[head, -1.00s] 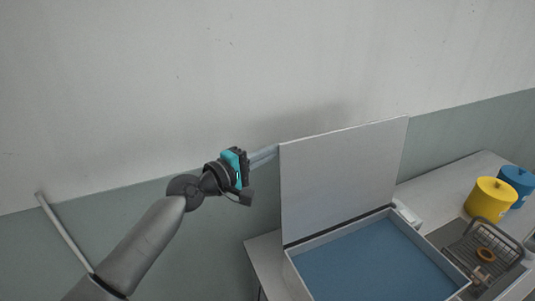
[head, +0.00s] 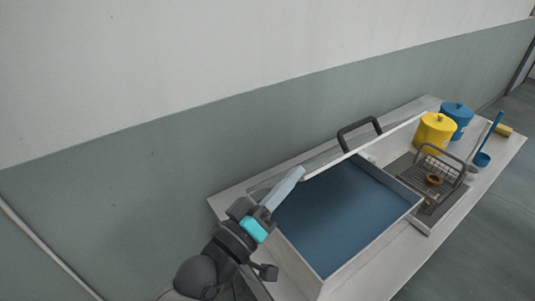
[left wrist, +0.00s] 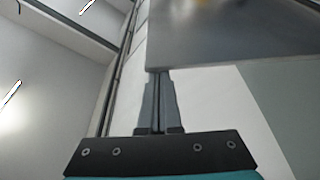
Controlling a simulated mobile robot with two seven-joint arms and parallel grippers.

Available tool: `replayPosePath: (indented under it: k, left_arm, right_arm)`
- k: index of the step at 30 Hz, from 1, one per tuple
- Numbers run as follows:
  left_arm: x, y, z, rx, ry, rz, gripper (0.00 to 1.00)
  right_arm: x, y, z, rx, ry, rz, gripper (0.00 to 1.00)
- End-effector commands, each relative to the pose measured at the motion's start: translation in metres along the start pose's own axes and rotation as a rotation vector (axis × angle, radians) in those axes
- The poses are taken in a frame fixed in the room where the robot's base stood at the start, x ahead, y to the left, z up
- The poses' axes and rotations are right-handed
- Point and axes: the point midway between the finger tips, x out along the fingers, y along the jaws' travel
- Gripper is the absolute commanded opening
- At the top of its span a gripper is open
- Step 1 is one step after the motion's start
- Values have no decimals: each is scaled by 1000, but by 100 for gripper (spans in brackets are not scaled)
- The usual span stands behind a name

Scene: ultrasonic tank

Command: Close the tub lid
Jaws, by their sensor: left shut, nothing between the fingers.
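The open tub (head: 365,248) has pale walls and a blue interior, and stands on the bench. Its lid (head: 372,143) shows almost edge-on as a thin pale strip along the tub's back, with a dark handle (head: 358,132) standing out behind it. The lid is raised; its exact angle is hard to tell. My left gripper (head: 298,174) is shut and empty, its fingertips at the left end of the lid strip. I cannot tell whether they touch it. The left wrist view shows the shut fingers (left wrist: 158,78) just below a grey panel's edge. My right gripper is not in view.
A yellow pot (head: 434,131) and a blue pot (head: 458,115) stand at the bench's far right. The wall (head: 200,135) rises close behind the bench.

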Motion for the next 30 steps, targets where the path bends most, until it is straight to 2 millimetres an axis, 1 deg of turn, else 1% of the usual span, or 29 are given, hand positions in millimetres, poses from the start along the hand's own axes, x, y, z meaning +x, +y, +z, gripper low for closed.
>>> replayPosePath:
  k: [1, 3, 8, 15, 21, 24, 30]
  left_arm:
    - [-7, -6, 20, 40, -2, 14, 0]
    - [-13, -7, 37, 99, -2, 34, 0]
    - [-27, -13, 76, 228, -3, 79, 0]
    - [-46, -31, 129, 415, -3, 143, 0]
    - [-58, -51, 166, 555, -2, 193, 0]
    - [-63, -62, 181, 614, -3, 213, 0]
    - [-70, -78, 201, 706, -1, 245, 0]
  right_arm:
    - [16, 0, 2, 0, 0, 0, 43]
    - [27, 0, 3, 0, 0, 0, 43]
    - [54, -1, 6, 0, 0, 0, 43]
    - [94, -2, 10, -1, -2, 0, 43]
    - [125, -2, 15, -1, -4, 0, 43]
    - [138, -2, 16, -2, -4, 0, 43]
    - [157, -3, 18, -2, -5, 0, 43]
